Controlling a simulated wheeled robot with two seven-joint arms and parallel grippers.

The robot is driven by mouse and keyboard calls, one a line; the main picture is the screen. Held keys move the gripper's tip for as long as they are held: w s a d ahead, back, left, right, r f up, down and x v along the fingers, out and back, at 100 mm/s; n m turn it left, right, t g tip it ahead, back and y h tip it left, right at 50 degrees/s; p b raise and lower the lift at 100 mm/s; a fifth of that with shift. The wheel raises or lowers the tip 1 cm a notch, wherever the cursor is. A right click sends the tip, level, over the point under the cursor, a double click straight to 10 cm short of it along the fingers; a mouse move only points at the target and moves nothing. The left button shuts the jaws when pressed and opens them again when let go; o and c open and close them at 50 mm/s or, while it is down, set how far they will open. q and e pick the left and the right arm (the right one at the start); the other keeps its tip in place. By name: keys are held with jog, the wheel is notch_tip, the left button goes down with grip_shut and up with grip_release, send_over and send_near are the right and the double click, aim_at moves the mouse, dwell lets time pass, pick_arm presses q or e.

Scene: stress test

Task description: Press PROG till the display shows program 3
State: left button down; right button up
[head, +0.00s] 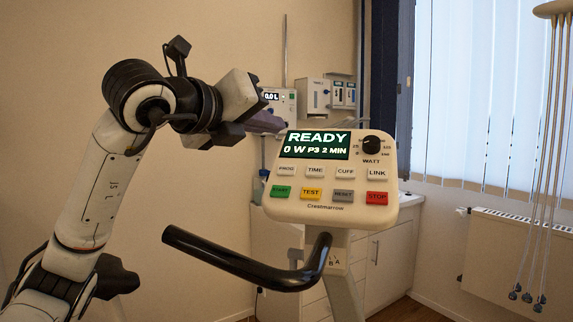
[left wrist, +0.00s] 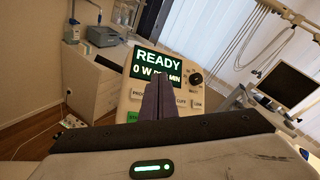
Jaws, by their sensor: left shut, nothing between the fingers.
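The ergometer console (head: 330,208) is cream, with a lit green display (head: 315,145) reading "READY", "0 W P3 2 MIN". The PROG button (head: 287,171) is the leftmost of the upper key row, below the display; it shows in the left wrist view too (left wrist: 139,97). My left gripper (head: 277,124) is shut and empty, its fingertips by the console's upper left corner, up from PROG and apart from it. In the left wrist view the closed fingers (left wrist: 157,98) hide part of the display's lower line and keys. My right gripper is out of view.
Other keys include TIME (head: 315,171), START (head: 281,191) and red STOP (head: 377,198). A black WATT knob (head: 371,145) is at the upper right. A black handlebar (head: 245,265) crosses below the console. Cabinets (head: 385,255) stand behind.

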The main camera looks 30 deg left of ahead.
pick_arm(q)
jog(key=s+r+p, duration=0.1)
jog(key=s+r, duration=0.1)
jog(key=r, duration=0.1)
jog(key=shift+s+d+p, duration=0.15)
jog(key=shift+d+p, duration=0.25)
dwell(0.6)
